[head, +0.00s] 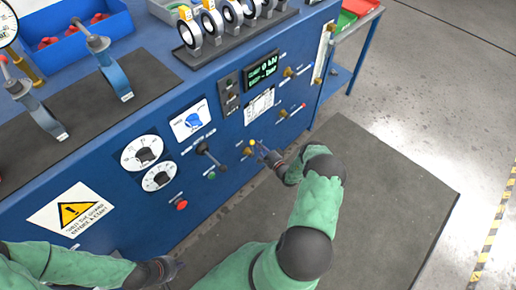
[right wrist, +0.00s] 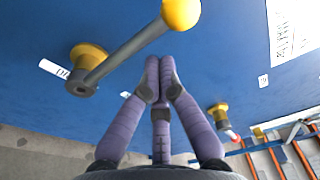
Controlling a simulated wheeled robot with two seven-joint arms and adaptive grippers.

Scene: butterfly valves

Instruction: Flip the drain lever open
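A grey lever (right wrist: 128,53) with a yellow ball on its end shows in the right wrist view, on a brass hub at the blue panel. Its label is partly hidden and unreadable, so I cannot confirm it is the drain lever. In the head view its yellow ball (head: 251,142) is by my right gripper (head: 262,149). In the right wrist view the right gripper's fingers (right wrist: 160,68) are together and empty, just below the lever, with no clear contact. My left gripper (head: 172,268) is low in front of the panel, its fingers too small to judge.
Another brass valve (right wrist: 218,113) with a red-tipped handle is to the right of my fingers. The floor mat (head: 385,195) in front is clear.

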